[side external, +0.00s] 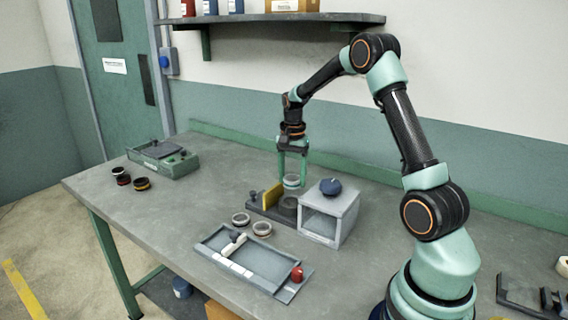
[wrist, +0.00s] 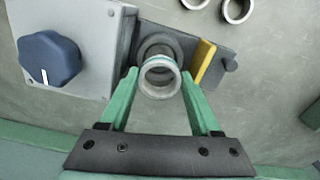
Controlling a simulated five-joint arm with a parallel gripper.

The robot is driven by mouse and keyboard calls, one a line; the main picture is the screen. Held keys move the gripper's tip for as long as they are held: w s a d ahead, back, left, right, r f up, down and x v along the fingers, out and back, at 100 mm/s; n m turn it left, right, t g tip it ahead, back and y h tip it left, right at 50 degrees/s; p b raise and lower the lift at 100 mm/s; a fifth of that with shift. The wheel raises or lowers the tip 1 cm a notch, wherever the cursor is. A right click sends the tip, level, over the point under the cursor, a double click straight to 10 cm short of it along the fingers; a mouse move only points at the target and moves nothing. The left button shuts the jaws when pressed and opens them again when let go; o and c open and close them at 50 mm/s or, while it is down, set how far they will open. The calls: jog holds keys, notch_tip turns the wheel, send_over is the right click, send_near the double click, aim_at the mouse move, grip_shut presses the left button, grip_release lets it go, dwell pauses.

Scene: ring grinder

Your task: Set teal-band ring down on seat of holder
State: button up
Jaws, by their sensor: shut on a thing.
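The teal-band ring (side external: 291,182) is a pale metal ring with a teal stripe. My gripper (side external: 291,178) is shut on it, pointing down, with the ring between the fingertips. In the wrist view the ring (wrist: 160,84) sits between the green fingers of my gripper (wrist: 160,80). The holder (side external: 263,211) is a dark base with a yellow plate. Its round dark seat (side external: 288,204) lies just below the ring in the side view. In the wrist view the seat (wrist: 154,45) shows partly behind the ring, which covers its near part. I cannot tell the exact gap.
A grey box (side external: 342,222) with a blue knob (side external: 330,187) stands close to the holder. Two rings (side external: 240,219) lie in front. A tray (side external: 238,262) sits nearer the table edge. Dark rings (side external: 123,180) and a green device (side external: 163,158) are at left.

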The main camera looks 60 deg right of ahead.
jog(key=shift+f, duration=2.4)
jog(key=o, duration=1.5)
jog(key=shift+o, duration=0.2)
jog(key=shift+r, duration=0.1)
notch_tip(320, 180, up, 12)
